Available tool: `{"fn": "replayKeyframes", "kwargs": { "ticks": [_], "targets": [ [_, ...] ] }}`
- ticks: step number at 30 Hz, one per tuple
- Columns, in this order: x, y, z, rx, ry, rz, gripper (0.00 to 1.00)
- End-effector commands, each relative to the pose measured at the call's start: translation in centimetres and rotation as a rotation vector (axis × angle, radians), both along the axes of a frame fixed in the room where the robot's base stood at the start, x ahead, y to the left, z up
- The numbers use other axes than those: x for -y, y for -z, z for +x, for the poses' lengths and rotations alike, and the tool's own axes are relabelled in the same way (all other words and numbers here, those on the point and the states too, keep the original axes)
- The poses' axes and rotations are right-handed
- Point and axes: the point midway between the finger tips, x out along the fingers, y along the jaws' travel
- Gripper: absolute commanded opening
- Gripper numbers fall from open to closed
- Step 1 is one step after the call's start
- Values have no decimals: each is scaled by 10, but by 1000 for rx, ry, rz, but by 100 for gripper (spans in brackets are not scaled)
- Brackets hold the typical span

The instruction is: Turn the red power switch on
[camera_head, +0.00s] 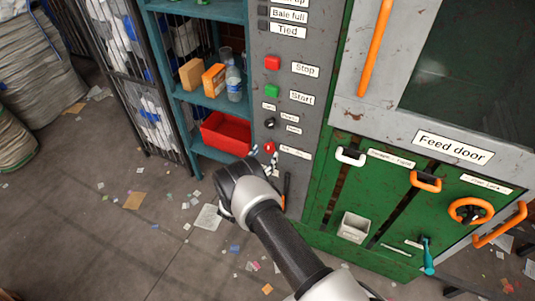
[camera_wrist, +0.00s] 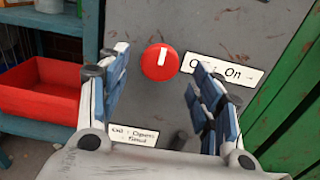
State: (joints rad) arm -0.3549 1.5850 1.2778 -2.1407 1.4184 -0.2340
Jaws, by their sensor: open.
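The red power switch (camera_wrist: 160,61) is a round red knob on the grey control panel, with a white mark that stands nearly upright. Its label (camera_wrist: 240,74) sits to its right; "On" is readable and a finger covers part of it. In the head view the switch (camera_head: 269,147) shows low on the panel, just beyond my fingertips. My gripper (camera_head: 263,160) is open and empty, facing the panel. In the wrist view the fingers of my gripper (camera_wrist: 160,72) stand left and right of the switch, with a gap on both sides. I cannot tell how far the tips are from the panel.
Red Stop (camera_head: 272,62) and green Start (camera_head: 271,91) buttons sit higher on the panel. A teal shelf (camera_head: 207,97) with a red bin (camera_head: 226,133) stands left. The green baler (camera_head: 385,210) with orange handles is right. Litter covers the open floor.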

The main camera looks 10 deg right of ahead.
Motion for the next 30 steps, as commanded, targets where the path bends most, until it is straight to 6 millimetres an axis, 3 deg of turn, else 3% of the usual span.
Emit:
{"fn": "replayKeyframes", "kwargs": {
  "ticks": [7, 18, 30],
  "targets": [
    [18, 1, 24, 0, 1, 1, 59],
    [20, 0, 27, -1, 0, 1, 59],
    [20, 0, 27, -1, 0, 1, 32]
  ]
}}
